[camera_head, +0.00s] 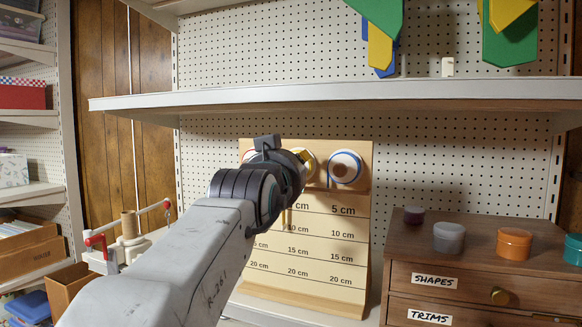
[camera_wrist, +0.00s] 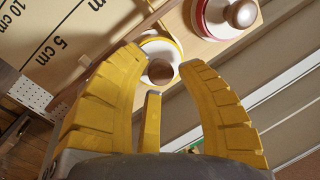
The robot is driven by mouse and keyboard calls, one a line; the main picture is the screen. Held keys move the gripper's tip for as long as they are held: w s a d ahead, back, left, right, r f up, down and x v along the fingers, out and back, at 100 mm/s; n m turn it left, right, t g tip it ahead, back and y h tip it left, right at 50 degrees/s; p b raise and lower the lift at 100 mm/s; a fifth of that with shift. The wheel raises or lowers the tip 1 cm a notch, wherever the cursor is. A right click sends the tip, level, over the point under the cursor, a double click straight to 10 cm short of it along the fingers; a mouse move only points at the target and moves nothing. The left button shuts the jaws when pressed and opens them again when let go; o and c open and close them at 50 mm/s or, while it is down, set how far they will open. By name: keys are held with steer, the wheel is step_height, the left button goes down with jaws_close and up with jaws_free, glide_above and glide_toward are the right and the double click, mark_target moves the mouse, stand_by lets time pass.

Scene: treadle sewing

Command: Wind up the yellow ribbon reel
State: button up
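The yellow ribbon reel (camera_wrist: 150,48) has a white face, a yellow rim and a brown round knob (camera_wrist: 160,72). It sits on the wooden measuring board (camera_head: 340,255), and my arm partly hides it in the head view. My gripper (camera_wrist: 164,62) is open, its two yellow fingers spread, with the knob in line between their tips. I cannot tell if they touch it. A narrow yellow strip (camera_wrist: 152,122) shows between the fingers; what it is is unclear. In the head view a short yellow strip (camera_head: 289,217) shows below my gripper.
A blue-rimmed reel (camera_head: 345,167) is right of the yellow one. A red-rimmed reel (camera_wrist: 225,18) is beside it in the wrist view. A shelf (camera_head: 330,92) runs above. A wooden drawer cabinet (camera_head: 480,270) with several small jars stands at the right.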

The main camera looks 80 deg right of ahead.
steer(key=shift+d, duration=0.75)
jaws_close()
